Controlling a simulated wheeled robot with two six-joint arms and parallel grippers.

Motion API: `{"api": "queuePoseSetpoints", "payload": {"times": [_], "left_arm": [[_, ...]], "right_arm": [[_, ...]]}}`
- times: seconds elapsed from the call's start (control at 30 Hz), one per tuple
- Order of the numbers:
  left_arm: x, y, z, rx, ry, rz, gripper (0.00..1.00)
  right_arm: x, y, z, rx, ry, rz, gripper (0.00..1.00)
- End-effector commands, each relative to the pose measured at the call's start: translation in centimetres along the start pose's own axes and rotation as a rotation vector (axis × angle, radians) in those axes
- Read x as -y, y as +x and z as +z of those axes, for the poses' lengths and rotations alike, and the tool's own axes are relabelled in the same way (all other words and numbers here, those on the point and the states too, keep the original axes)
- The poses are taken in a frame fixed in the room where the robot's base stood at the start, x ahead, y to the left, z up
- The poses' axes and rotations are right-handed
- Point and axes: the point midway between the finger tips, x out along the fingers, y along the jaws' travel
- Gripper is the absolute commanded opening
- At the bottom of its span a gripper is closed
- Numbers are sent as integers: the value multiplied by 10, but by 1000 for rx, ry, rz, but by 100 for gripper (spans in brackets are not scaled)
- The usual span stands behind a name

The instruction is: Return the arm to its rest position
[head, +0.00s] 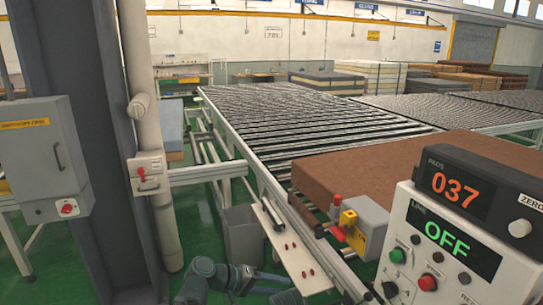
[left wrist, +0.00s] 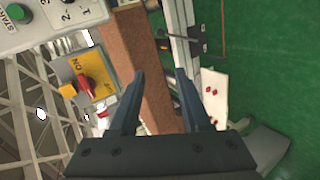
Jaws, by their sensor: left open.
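My left gripper (head: 280,283) is low in the head view, at the bottom centre, beside a white plate with red knobs (head: 290,240). In the left wrist view its two fingers (left wrist: 160,78) are spread apart with nothing between them. The brown mattress (head: 360,178) lies on the roller conveyor (head: 300,115); its side shows beyond the fingers in the wrist view (left wrist: 135,60). A grey box with a yellow face and red handle (head: 362,225) is at the mattress's near corner. My right gripper is in neither view.
A control panel (head: 445,240) reading OFF and a counter (head: 470,190) reading 037 stand at the right. A grey bin (head: 242,235) is on the green floor left of the conveyor. A dark column (head: 85,130) with a switch box (head: 45,150) stands at the left.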

Motion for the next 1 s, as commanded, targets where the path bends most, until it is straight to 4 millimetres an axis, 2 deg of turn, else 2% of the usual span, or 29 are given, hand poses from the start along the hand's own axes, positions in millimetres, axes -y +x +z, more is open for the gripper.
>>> {"api": "queuePoseSetpoints", "payload": {"times": [0.03,0.1,0.2,0.3,0.4,0.6,0.63,0.8,1.0], "left_arm": [[23,-4,12,19,27,-103,48],[57,-12,24,45,65,-258,48],[100,-31,36,80,107,-466,48],[133,-54,45,108,137,-641,48],[158,-77,51,130,158,-789,48],[192,-126,60,165,185,-1050,48],[192,-126,63,178,196,-1069,48],[170,-91,90,278,287,-1081,48],[150,-63,122,380,383,-1107,48]], "right_arm": [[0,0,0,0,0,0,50],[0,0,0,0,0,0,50],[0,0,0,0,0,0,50],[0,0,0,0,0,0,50],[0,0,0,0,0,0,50],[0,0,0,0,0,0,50],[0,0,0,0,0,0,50],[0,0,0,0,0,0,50],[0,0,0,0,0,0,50]]}}
